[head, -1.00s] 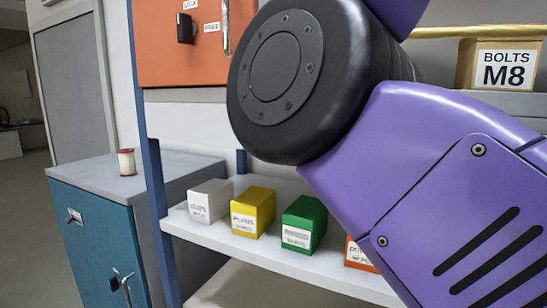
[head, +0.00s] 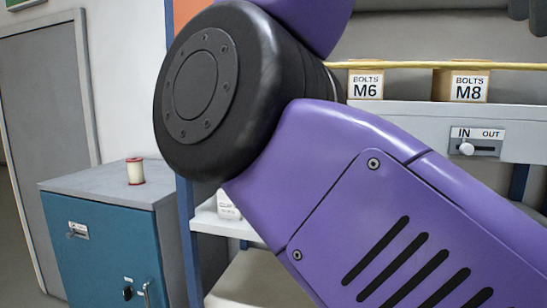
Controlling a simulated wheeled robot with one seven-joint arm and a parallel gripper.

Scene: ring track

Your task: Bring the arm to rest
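My purple arm with its black round joint fills the middle and right of the head view and hides much of the shelving behind it. My gripper is not in view. No object in a grasp can be seen.
A teal cabinet (head: 100,248) stands at the left with a small spool (head: 135,171) on top. Bolt boxes marked M6 (head: 366,86) and M8 (head: 461,84) sit on the upper shelf, above an IN/OUT slider (head: 467,148). A white box (head: 227,206) shows on the lower shelf beside my arm.

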